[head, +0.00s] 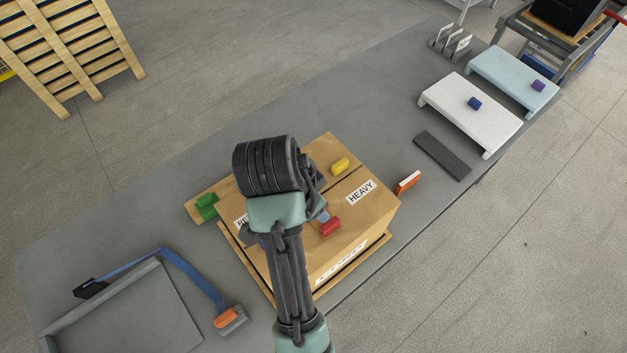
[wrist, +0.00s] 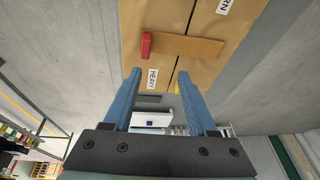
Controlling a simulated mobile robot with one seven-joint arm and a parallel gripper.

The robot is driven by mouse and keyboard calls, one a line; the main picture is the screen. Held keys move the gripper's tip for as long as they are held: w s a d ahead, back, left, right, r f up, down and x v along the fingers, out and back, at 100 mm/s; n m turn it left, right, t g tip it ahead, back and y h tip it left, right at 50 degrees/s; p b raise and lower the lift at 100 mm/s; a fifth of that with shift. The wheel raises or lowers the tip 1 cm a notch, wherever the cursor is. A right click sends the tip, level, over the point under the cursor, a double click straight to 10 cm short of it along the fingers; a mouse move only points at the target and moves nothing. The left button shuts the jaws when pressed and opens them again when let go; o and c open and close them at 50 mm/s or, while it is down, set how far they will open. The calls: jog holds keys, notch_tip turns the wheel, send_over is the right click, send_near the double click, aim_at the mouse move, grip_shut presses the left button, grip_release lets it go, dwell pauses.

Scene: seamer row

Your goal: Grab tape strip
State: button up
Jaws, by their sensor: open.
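A brown cardboard box (head: 357,229) marked HEAVY stands on the grey table. In the wrist view, a brown tape strip (wrist: 188,46) lies across the box's seam with a red block (wrist: 147,45) at its left end. The red block (head: 330,226) also shows in the head view, on the box just beside my gripper; the strip there is largely hidden by my arm. My gripper (wrist: 158,75) is open and empty, its two blue fingers apart and pointing toward the box. Only a bit of blue finger (head: 322,215) shows in the head view.
A yellow block (head: 340,165) sits on the box. A green block (head: 207,203) and an orange-and-white piece (head: 408,182) lie near it. White (head: 470,115) and pale blue (head: 512,80) stands are at upper right.

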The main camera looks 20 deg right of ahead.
jog(key=s+r+g+p, duration=0.1)
jog(key=b, duration=0.4)
send_over(329, 224)
jog(key=a, duration=0.2)
notch_tip(329, 224, down, 5)
jog(key=shift+m, duration=0.3)
jog(key=shift+s+p+x, duration=0.15)
jog(key=shift+p+x, duration=0.3)
jog(key=shift+x, duration=0.85)
jog(key=shift+s+p+x, duration=0.2)
jog(key=shift+p+x, duration=0.3)
jog(key=shift+x, duration=0.75)
jog(key=shift+s+p+x, duration=0.15)
jog(key=shift+p+x, duration=0.3)
jog(key=shift+x, duration=0.85)
grip_shut()
